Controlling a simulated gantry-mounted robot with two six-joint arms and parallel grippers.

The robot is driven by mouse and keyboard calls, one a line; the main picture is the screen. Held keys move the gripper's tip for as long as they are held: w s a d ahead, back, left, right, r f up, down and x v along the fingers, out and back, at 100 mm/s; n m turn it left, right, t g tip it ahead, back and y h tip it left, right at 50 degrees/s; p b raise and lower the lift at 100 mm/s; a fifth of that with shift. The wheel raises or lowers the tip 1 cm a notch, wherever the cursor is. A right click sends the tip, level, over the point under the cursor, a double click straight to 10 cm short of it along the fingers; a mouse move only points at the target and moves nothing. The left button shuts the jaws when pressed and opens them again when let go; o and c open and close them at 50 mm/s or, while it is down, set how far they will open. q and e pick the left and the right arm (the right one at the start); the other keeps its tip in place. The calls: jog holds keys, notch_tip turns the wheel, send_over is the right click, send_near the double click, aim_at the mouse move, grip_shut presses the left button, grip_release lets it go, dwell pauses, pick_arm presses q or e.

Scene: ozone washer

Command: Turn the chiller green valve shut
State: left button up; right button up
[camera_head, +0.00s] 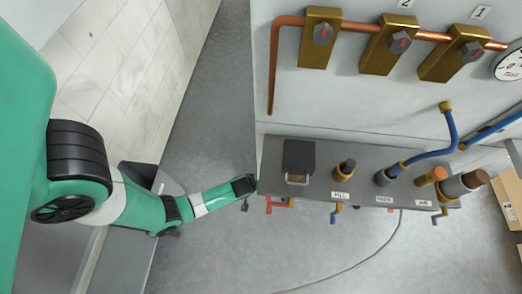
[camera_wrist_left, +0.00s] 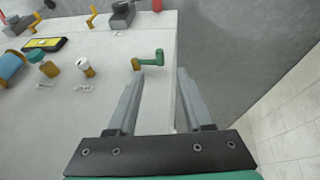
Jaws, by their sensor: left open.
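The green valve (camera_wrist_left: 151,59) is a bent green lever on a brass stem, near the right edge of a pale panel face in the left wrist view. My left gripper (camera_wrist_left: 160,72) is open and empty. Its two fingers point toward the valve, whose lever shows just beyond the fingertips, toward the left finger. I cannot tell whether they touch. In the head view my left gripper (camera_head: 247,204) is beside the left end of the grey chiller box (camera_head: 320,178). The green lever cannot be made out there. My right gripper is not in view.
Blue hoses (camera_head: 452,130) and a copper pipe (camera_head: 350,28) with brass valves are at right. In the wrist view, a yellow display (camera_wrist_left: 45,44) and blue fitting (camera_wrist_left: 11,67) are left. Floor right of the panel is clear.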

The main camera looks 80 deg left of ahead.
pick_arm(q)
jog(key=b+x, duration=0.5)
jog(key=x, duration=0.4)
jog(key=shift+a+f, duration=0.1)
jog(key=shift+f, duration=0.05)
jog(key=shift+w, duration=0.1)
grip_shut()
